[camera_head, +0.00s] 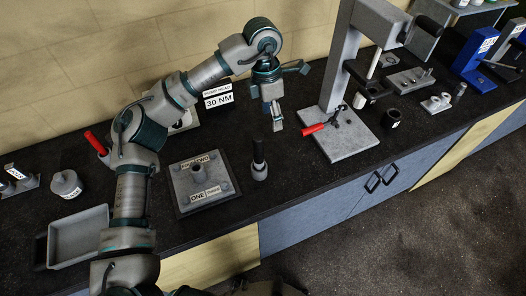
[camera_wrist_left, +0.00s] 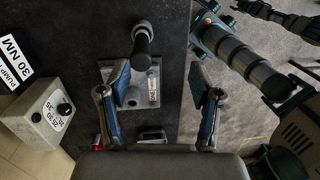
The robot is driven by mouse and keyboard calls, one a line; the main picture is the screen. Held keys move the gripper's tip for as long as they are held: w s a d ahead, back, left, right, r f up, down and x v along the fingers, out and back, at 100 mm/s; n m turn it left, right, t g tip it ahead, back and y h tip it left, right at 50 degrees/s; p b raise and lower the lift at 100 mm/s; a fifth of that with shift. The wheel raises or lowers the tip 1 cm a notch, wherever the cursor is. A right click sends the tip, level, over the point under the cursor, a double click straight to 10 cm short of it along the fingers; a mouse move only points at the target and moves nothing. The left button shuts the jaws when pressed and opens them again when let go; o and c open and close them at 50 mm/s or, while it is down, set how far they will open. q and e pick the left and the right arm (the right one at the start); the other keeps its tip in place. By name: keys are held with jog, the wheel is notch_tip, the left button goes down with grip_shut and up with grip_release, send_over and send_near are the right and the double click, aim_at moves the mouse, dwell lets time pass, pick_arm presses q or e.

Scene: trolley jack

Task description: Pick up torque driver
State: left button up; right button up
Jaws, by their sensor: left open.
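An upright tool with a black handle and a grey, wider foot, which looks like the torque driver (camera_head: 259,160), stands on the dark bench right of a square grey plate. In the left wrist view the torque driver (camera_wrist_left: 142,42) shows from above, ahead of the fingers and between their lines. My left gripper (camera_head: 277,116) is open and empty, above and behind the driver, apart from it. Both fingers of my left gripper (camera_wrist_left: 163,85) show spread in the wrist view. I cannot make out my right gripper.
The labelled square plate (camera_head: 205,184) lies beside the driver. A grey press stand (camera_head: 345,140) with a red-handled tool (camera_head: 313,129) on its base is to the right. A 30 NM sign (camera_head: 218,100) and a dial box (camera_wrist_left: 45,112) stand behind. An empty grey tray (camera_head: 80,236) is at left.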

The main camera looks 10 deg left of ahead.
aim_at(258, 136)
pick_arm(q)
jog(key=shift+n+y, duration=0.3)
jog(key=shift+y, duration=0.5)
jog(key=a, duration=0.4)
jog(key=shift+w+f, duration=0.15)
jog(key=shift+f, duration=0.1)
jog(key=f, duration=0.8)
jog(key=shift+a+f+p, duration=0.3)
jog(key=shift+f+p, duration=0.05)
jog(key=shift+d+f, duration=0.35)
jog(key=shift+f, duration=0.2)
jog(key=f, duration=0.2)
jog(key=f+p, duration=0.1)
jog(key=f, duration=0.1)
jog(key=shift+d+f, duration=0.2)
jog(key=shift+f, duration=0.05)
jog(key=shift+a+f, duration=0.15)
jog(key=shift+f, duration=0.1)
jog(key=shift+a, duration=0.2)
jog(key=c, duration=0.7)
jog(key=shift+d, duration=0.2)
grip_shut()
pick_arm(e)
jog(key=shift+w+a+r, duration=0.1)
jog(key=shift+a+r, duration=0.15)
jog(key=shift+r, duration=0.25)
jog(key=shift+w+a+r, duration=0.1)
jog(key=shift+a+r, duration=0.1)
jog(key=shift+r, duration=0.25)
